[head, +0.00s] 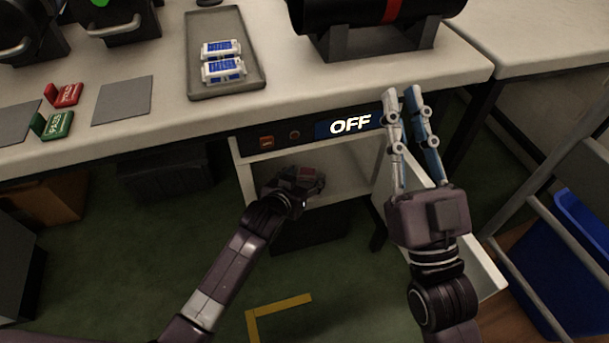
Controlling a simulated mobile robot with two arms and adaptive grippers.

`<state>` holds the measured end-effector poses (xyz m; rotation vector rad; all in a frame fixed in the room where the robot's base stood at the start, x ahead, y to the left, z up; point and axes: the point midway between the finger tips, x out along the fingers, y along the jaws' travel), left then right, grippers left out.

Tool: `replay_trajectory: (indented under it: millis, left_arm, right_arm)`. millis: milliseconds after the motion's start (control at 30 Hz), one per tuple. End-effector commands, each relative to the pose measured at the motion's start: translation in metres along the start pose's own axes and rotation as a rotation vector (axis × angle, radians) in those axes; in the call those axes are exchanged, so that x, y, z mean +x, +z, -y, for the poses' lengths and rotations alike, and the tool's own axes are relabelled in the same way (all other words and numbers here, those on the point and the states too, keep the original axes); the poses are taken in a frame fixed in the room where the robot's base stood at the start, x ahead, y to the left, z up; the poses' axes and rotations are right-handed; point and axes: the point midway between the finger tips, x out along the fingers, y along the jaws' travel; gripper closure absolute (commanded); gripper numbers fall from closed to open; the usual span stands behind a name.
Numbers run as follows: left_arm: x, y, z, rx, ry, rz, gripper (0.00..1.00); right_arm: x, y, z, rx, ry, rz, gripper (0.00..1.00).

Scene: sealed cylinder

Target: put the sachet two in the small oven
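The small oven appears to be the white compartment (345,170) under the counter, below a panel (350,124) reading OFF. Its front is open, and a white door panel (480,262) stands out at the right. My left gripper (306,182) is at the mouth of the compartment, pointing in. Its fingers are dark and foreshortened, and a small reddish patch shows near them; I cannot tell whether it holds anything. My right gripper (401,92) is open and empty, its fingers raised beside the panel's right end. I cannot identify sachet two for certain.
On the counter, a grey tray (200,35) holds two blue and white packets (222,49) (223,70). Red (66,94) and green (52,125) signs stand by grey mats (122,101). A black cylinder (345,12) rests on a stand. A blue bin (560,270) is at right.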

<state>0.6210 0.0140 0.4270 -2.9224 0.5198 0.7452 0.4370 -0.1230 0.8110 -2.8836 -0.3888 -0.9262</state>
Motion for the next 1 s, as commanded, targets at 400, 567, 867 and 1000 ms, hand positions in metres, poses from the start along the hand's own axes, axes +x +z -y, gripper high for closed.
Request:
replay_trajectory:
  millis: [400,567,867,1000]
  left_arm:
    - [-0.003,-0.002,0.000,0.000,0.000,0.000,0.37]
    - [-0.015,-0.002,0.000,0.000,0.000,0.001,0.37]
    - [-0.046,-0.002,0.000,0.000,0.000,0.001,0.37]
    - [-0.061,-0.002,0.000,0.000,0.000,0.000,0.37]
  right_arm:
    - [0.001,0.003,0.000,0.000,0.001,0.018,0.84]
    - [-0.001,0.028,-0.004,-0.006,0.006,0.139,0.84]
    - [-0.022,0.089,-0.012,-0.016,0.022,0.442,0.84]
    - [-0.039,0.115,-0.016,-0.020,0.030,0.584,0.84]
